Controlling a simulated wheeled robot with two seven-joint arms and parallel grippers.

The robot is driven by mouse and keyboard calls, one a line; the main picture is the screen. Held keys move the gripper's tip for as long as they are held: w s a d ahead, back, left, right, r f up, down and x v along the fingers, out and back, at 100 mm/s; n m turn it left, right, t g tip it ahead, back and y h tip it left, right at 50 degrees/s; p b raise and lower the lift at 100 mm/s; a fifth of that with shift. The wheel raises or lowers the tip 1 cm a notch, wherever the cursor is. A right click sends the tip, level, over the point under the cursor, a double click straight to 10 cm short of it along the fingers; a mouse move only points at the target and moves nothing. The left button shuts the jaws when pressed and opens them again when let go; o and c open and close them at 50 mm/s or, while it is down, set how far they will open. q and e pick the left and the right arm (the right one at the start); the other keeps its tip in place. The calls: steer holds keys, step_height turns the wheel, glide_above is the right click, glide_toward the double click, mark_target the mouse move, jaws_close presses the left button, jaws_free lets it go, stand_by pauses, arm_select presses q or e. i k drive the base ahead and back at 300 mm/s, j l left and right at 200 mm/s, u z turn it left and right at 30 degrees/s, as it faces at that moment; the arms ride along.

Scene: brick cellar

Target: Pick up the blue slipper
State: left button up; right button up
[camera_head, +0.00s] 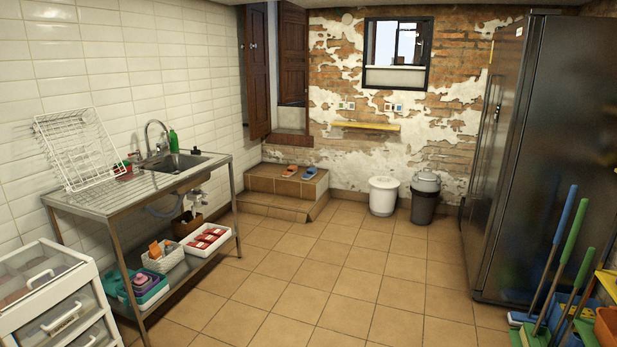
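A blue slipper (309,173) lies on the tiled step (262,184) against the far wall, in the middle of the head view. An orange slipper (289,171) lies just to its left, a small gap apart. Both look small and far off from me. Neither of my grippers shows in this view, so nothing is seen touching the slippers.
A metal sink table (118,198) runs along the left wall, with a white drawer unit (45,290) in front. Two bins (383,195) stand right of the step. A dark fridge (545,150) and brooms (560,255) fill the right. The tiled floor (330,275) between is clear.

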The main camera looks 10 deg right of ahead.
mark_target(310, 172)
steer(key=i+l+z, duration=0.3)
steer(key=i, duration=0.95)
steer(key=i+z, duration=0.3)
steer(key=i, duration=4.95)
steer(key=i+u, duration=0.1)
steer(key=i, duration=0.95)
steer(key=i+l+u, duration=0.1)
steer(key=i, duration=0.9)
